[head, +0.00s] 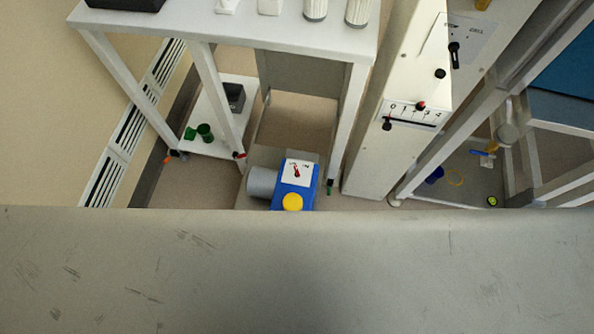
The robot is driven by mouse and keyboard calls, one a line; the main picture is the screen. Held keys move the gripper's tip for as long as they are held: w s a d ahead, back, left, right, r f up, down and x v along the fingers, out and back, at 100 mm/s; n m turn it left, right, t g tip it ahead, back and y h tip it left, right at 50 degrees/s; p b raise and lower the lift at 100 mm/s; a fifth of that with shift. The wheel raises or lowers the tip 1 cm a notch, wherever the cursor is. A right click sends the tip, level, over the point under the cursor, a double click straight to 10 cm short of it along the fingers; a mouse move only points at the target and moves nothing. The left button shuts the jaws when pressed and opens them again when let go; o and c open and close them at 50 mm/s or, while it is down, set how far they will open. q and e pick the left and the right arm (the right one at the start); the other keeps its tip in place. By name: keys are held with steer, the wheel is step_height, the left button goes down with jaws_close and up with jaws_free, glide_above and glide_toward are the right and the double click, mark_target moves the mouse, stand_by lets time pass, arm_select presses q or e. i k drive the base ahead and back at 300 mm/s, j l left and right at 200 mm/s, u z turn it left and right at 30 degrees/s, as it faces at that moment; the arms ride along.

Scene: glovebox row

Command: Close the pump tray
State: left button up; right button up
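A pump with a blue body (305,200), a grey cylinder (262,182) and a yellow cap (292,201) stands low down, near the middle of the head view. A white label with a red switch is on its top. The pump seems to rest on a flat grey tray (264,157), below the white table. The near part of the tray and the pump's near edge are hidden by a large grey surface. I cannot tell how far out the tray is. Neither of my grippers is in view.
A scuffed grey surface (300,270) fills the bottom. The white table (230,32) stands behind the pump, with a low shelf (212,118) holding green items (205,131). A white panel with a slider (410,113) and a rack (455,180) stand at right.

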mark_target(276, 195)
steer(key=k+l, duration=0.1)
steer(key=k, duration=1.85)
